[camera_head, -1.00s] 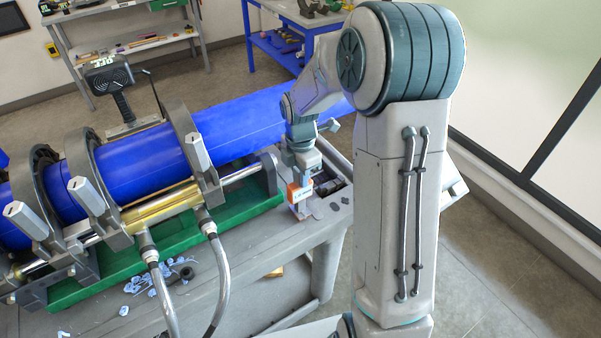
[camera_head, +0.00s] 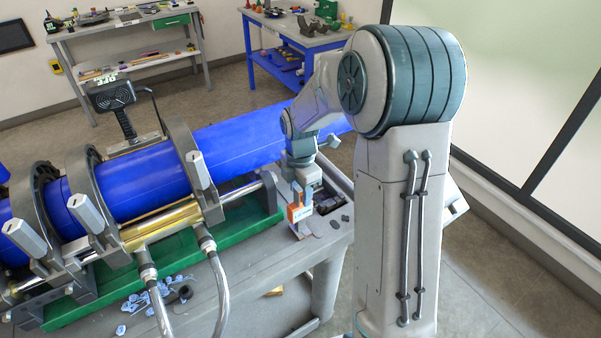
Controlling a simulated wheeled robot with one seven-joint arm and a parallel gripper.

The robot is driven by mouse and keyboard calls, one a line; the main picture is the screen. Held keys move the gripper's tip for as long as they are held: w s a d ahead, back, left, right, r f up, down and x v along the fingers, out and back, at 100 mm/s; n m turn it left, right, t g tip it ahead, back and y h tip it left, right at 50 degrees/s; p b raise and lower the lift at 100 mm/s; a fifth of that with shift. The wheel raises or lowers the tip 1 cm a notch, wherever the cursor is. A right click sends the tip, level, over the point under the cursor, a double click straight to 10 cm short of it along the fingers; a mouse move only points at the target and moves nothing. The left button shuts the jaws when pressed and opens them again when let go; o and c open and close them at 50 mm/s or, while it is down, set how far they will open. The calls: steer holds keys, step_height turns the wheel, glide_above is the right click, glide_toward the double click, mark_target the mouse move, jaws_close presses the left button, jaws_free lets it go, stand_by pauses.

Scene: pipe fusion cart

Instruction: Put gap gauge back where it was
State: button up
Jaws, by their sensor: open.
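My gripper (camera_head: 301,206) hangs pointing down over the right end of the grey cart top (camera_head: 262,249), beside the open compartment tray. It is open. A small orange piece (camera_head: 295,213) shows at its left jaw; I cannot tell whether it is part of the jaw or a separate thing. A small flat grey piece (camera_head: 303,232) lies on the cart top just below the jaws. I cannot make out for certain which small piece is the gap gauge; the jaws partly hide this spot.
A blue pipe (camera_head: 235,140) lies in the clamps (camera_head: 190,165) left of my gripper, above a green base (camera_head: 75,312). Dark items fill the tray (camera_head: 345,186) at right. Shavings (camera_head: 160,294) litter the cart's front. Workbenches (camera_head: 300,40) stand behind.

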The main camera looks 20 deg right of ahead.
step_height(320, 180, up, 10)
steer(key=shift+f+b, duration=0.1)
steer(key=shift+b, duration=0.35)
steer(key=shift+s+r, duration=0.2)
steer(key=shift+r, duration=0.4)
steer(key=s+r+m+t, duration=0.2)
steer(key=s+m+t, duration=0.1)
steer(key=s+m, duration=1.8)
steer(key=shift+m+t, duration=0.3)
